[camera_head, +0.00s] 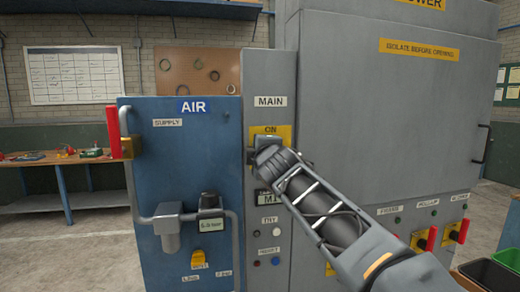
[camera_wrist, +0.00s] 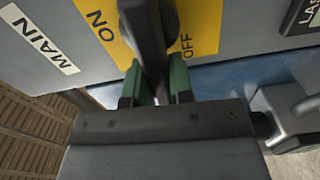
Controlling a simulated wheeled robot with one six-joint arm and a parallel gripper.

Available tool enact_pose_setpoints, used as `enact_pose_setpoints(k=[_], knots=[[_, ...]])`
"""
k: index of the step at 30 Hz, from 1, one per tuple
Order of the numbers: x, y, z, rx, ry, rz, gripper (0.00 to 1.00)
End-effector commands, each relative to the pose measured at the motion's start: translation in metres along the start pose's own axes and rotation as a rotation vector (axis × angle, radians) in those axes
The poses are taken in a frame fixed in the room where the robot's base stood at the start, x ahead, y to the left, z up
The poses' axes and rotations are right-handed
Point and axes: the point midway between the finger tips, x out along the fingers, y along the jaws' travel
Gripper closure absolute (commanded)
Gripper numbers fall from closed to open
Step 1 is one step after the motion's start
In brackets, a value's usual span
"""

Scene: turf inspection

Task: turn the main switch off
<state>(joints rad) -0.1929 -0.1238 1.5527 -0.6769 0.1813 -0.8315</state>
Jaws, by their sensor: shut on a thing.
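The main switch shows in the wrist view as a dark handle (camera_wrist: 151,45) on a yellow plate (camera_wrist: 205,22). The word ON is left of the handle and OFF is right of it there. My gripper (camera_wrist: 158,84) has its green-padded fingers closed on the handle's near end, one on each side. I cannot tell the handle's exact setting.
A blue AIR cabinet (camera_head: 180,140) with pipes and a red lever (camera_head: 113,132) stands left of the switch panel. A large grey cabinet (camera_head: 385,110) stands right, with red switches (camera_head: 432,238) low down. TRY and RESET buttons sit below my gripper. Open floor (camera_head: 70,240) lies at left.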

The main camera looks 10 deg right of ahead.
Motion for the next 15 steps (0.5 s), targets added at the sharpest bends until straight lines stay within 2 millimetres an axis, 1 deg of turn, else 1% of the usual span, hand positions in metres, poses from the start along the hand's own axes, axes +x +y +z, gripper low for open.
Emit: enact_pose_setpoints(k=[6,15], knots=[[-0.0002,-0.0019,-0.0006,-0.054,0.002,0.001,1.0],[-0.0002,-0.0027,-0.0007,-0.071,0.002,0.001,1.0]])
